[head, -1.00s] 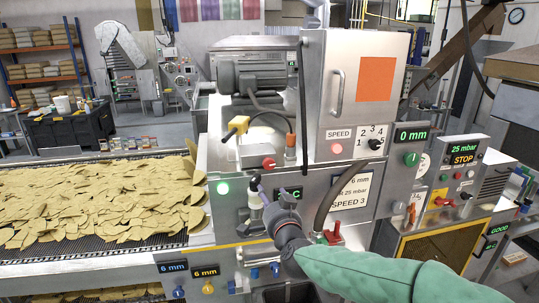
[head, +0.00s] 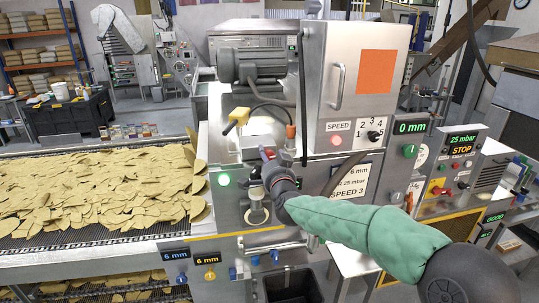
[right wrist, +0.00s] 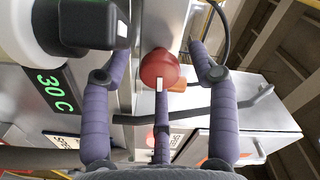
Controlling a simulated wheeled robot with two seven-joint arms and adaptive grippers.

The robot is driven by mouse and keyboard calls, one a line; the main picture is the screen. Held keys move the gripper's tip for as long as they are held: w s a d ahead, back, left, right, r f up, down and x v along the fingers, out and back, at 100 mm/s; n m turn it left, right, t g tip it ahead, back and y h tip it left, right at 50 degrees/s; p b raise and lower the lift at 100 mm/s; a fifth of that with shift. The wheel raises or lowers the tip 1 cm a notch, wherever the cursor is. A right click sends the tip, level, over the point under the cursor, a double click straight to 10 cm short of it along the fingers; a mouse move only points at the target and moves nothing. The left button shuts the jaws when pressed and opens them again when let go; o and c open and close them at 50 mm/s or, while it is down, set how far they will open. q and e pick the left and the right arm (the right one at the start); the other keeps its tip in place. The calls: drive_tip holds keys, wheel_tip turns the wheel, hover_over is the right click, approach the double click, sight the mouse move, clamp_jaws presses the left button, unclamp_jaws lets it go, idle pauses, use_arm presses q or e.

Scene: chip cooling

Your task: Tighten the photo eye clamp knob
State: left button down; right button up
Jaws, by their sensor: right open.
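A red round knob (right wrist: 158,68) with a white mark shows in the right wrist view, ahead of the fingers and in the gap between them. I take it for the clamp knob. In the head view the red knob (head: 268,153) is mostly hidden by my right gripper (head: 263,160), at the machine's front. My right gripper (right wrist: 158,60) is open, with purple-grey fingers on both sides of the knob and one below it. I cannot tell whether any finger touches it. A yellow sensor head (head: 238,117), likely the photo eye, stands above and left. My left gripper is out of view.
A black-topped knob (right wrist: 95,22) on a white collar and a green 30 C display (right wrist: 55,92) lie close to the left finger. A grey cabinet (head: 325,85) stands behind.

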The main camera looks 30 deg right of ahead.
drive_tip(key=shift+w+d, duration=0.15)
drive_tip(key=shift+w, duration=0.4)
drive_tip(key=c, duration=1.2)
drive_tip(key=shift+o, duration=0.2)
